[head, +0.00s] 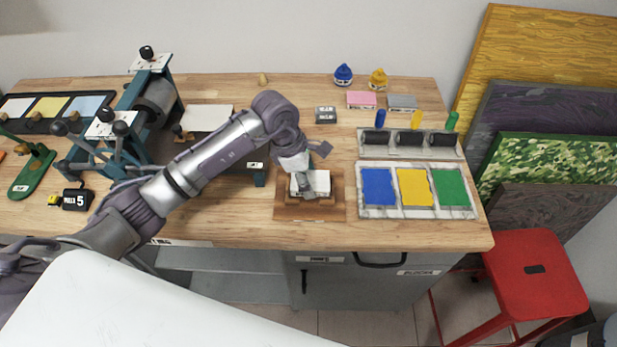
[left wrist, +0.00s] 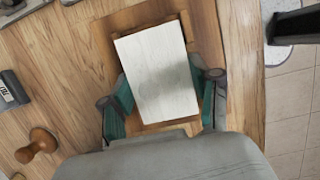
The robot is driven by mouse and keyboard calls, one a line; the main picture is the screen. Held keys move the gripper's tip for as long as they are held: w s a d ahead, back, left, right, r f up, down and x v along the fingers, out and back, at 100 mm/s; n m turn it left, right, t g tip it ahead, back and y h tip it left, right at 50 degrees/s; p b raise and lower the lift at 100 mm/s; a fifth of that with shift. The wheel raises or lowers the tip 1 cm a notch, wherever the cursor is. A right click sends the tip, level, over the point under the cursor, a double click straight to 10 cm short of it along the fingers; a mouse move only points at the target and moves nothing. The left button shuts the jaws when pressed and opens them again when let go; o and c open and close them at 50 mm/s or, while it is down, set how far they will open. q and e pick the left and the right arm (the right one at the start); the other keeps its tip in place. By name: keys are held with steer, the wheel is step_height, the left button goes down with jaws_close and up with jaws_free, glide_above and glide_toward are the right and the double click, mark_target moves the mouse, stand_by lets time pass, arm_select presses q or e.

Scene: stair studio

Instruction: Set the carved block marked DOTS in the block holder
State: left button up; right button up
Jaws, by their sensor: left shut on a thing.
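A block with a pale, plain top (head: 318,182) is between the fingers of my left gripper (head: 304,184), which is shut on it. In the left wrist view the pale top (left wrist: 160,75) is a clear rectangle, with teal finger pads (left wrist: 162,92) at its two long sides. No DOTS mark can be read on it. The brown wooden block holder (head: 310,212) lies under the block near the table's front edge; it also shows in the left wrist view (left wrist: 104,38). The block is over the holder's middle; whether it rests fully down is hidden. My right gripper is not in view.
A stone tray with blue, yellow and green ink slabs (head: 471,203) is right of the holder, with rollers (head: 410,138) behind. A teal roller press (head: 135,115) stands at the left. A small dark labelled box (head: 325,115) lies behind the holder. A red stool (head: 535,265) stands right.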

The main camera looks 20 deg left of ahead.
arm_select(q)
steer(key=shift+f+b, duration=0.9)
steer(key=shift+f, duration=0.15)
steer(key=o, duration=1.3)
steer(key=shift+c, duration=0.2)
steer(key=shift+r+p, duration=2.25)
steer(key=shift+r, duration=1.8)
